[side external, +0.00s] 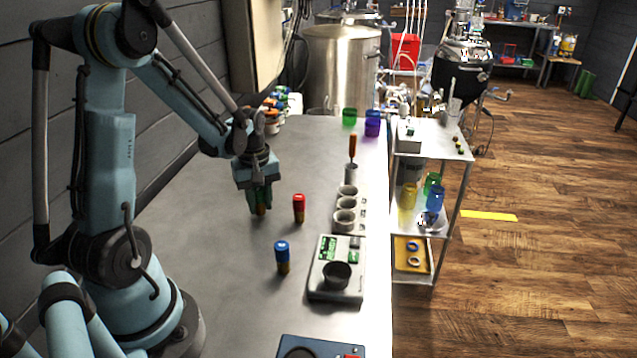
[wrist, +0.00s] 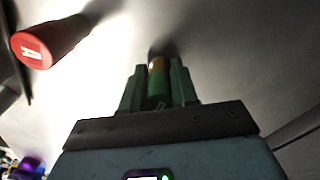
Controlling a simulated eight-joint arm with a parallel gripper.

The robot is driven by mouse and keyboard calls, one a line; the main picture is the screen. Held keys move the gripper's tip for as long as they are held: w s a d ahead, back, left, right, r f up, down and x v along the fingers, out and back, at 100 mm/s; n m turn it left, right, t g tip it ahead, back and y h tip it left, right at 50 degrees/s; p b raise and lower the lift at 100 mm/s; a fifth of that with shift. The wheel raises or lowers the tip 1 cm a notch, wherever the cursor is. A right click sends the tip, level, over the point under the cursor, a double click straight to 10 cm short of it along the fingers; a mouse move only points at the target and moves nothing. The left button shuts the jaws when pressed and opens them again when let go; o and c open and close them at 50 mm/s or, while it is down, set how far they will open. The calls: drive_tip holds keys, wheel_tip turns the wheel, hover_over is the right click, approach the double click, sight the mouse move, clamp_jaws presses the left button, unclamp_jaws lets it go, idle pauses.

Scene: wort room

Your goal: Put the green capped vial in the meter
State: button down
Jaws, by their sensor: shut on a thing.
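My gripper (side external: 258,198) is shut on the green capped vial, above the left part of the bench, pointing down. The vial's amber lower end (side external: 261,211) shows below the fingers; I cannot tell whether it touches the bench. In the wrist view the vial (wrist: 157,80) sits between the green fingers, its green part nearest the palm. The meter (side external: 322,291) is a grey box with a green display and a dark round well that looks empty. It stands to the right and nearer the camera, apart from my gripper.
A red capped vial (side external: 299,208) stands just right of my gripper and a blue capped vial (side external: 282,257) stands left of the meter. A row of grey cups (side external: 344,220) lies behind the meter. A dark device (side external: 318,346) is at the front edge.

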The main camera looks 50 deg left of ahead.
sight(259, 190)
drive_tip(key=shift+f, duration=0.15)
drive_tip(key=c, duration=0.9)
unclamp_jaws()
drive_tip(key=shift+o, duration=0.2)
wheel_tip(259, 190, up, 12)
drive_tip(key=shift+f, duration=0.15)
drive_tip(key=shift+r, duration=0.2)
drive_tip(key=shift+d+r, duration=0.15)
drive_tip(key=shift+d, duration=0.05)
drive_tip(key=w+d+r+m+t+y, duration=0.1)
drive_tip(key=d+m+t, duration=0.2)
drive_tip(key=d+m, duration=0.4)
drive_tip(key=shift+d, duration=1.2)
drive_tip(key=shift+o, duration=0.4)
drive_tip(key=s+d+m+t+h, duration=0.1)
drive_tip(key=d+m+t, duration=0.3)
drive_tip(key=d+m, duration=0.4)
drive_tip(key=shift+s+d+f+m, duration=0.15)
drive_tip(key=shift+d+m, duration=0.25)
drive_tip(key=shift+d, duration=0.45)
